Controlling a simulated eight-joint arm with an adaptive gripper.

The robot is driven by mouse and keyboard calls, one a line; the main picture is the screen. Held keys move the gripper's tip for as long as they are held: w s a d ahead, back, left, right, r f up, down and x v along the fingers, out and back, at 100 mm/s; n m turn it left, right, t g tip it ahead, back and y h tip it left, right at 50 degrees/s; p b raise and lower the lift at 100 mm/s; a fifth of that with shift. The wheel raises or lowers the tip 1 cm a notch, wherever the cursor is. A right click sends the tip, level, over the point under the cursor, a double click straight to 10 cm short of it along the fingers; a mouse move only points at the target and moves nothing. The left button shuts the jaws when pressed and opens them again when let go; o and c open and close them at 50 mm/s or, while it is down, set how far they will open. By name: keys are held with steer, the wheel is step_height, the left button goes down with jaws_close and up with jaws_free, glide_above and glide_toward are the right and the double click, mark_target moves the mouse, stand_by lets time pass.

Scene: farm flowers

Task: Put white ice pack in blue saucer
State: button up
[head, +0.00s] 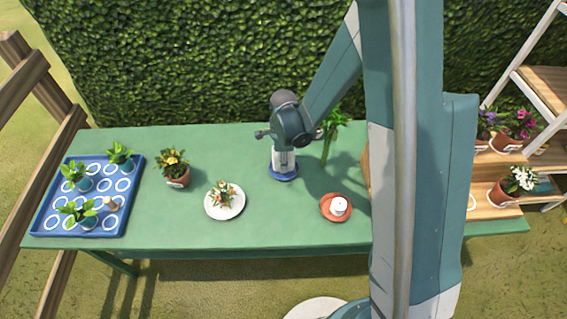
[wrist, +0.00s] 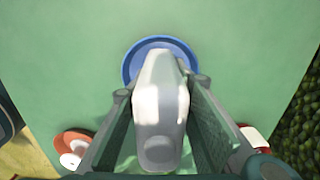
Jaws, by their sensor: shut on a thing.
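The white ice pack (wrist: 160,110) is a pale, elongated block between the two fingers of my gripper (wrist: 161,92) in the wrist view. My gripper (head: 284,152) is shut on it and points down at the back middle of the table. The blue saucer (wrist: 129,66) is directly beneath the ice pack's far end; it also shows in the head view (head: 285,177) under my gripper. The pack hides much of the saucer, and I cannot tell whether they touch.
A leafy green plant (head: 330,128) stands close right of my gripper. A terracotta saucer (head: 328,213) with a white item is front right. A white plate (head: 212,211) with flowers and a potted plant (head: 177,182) stand left. A blue tray (head: 52,222) holds seedlings.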

steer(key=shift+f, duration=0.25)
steer(key=o, duration=1.1)
steer(key=shift+r, duration=0.3)
steer(key=shift+r+p, duration=0.85)
steer(key=shift+r, duration=5.1)
steer(key=shift+r, duration=0.1)
